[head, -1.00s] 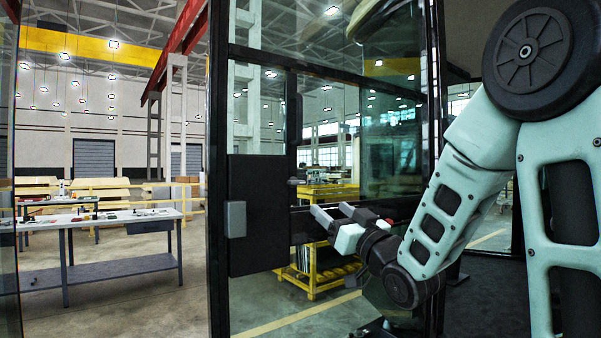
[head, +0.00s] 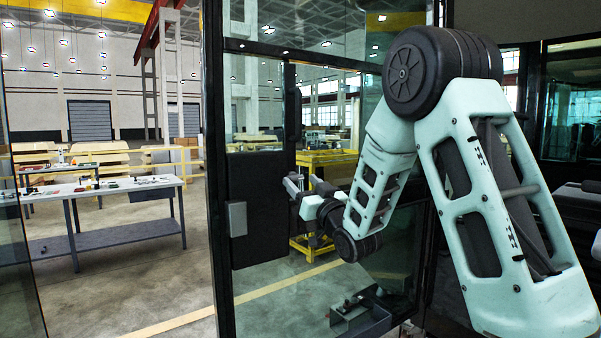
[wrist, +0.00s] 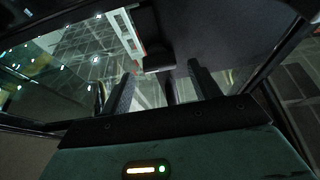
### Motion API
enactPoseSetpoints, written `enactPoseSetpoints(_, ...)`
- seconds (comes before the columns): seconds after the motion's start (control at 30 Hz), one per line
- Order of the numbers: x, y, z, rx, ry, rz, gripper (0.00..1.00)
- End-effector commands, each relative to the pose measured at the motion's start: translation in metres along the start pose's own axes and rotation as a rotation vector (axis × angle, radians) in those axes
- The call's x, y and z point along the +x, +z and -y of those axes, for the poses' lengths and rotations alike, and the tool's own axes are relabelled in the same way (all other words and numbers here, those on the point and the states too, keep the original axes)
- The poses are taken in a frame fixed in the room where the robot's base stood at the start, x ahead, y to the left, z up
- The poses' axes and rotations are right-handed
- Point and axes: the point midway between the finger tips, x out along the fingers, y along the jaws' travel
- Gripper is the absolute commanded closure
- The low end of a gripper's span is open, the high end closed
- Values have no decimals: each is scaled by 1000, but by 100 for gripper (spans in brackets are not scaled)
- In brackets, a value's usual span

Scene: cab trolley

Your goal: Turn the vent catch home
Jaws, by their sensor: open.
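My gripper (head: 303,183) is open and empty in front of the cab door, at the right edge of a black lock box (head: 258,205). Its two fingers also show in the wrist view (wrist: 160,72), apart, with a dark blocky part (wrist: 152,48) beyond them. I cannot tell whether that part is the vent catch, and no vent catch can be clearly made out in the head view. Whether the fingers touch anything cannot be told.
The glass door has a dark frame (head: 212,120), a grey latch plate (head: 236,218) and a vertical black handle (head: 292,105). A workbench (head: 95,190) stands outside at left, and a yellow trolley (head: 325,160) beyond the glass. A small tray (head: 362,318) is low at the bottom.

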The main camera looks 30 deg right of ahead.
Motion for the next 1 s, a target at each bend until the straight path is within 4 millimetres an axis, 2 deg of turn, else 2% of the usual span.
enactPoseSetpoints(0.17, 14, -1, 0, 1, -1, -1, 38)
enactPoseSetpoints(0.47, 16, 0, 0, 1, -1, 0, 38)
enactPoseSetpoints(0.5, 16, 0, 0, 1, -1, 0, 44)
enactPoseSetpoints(0.63, 16, 0, 0, 1, -1, 0, 80)
enactPoseSetpoints(0.67, 16, 0, 0, 1, -1, 0, 83)
enactPoseSetpoints(1.0, 15, 2, 0, -34, -15, -3, 83)
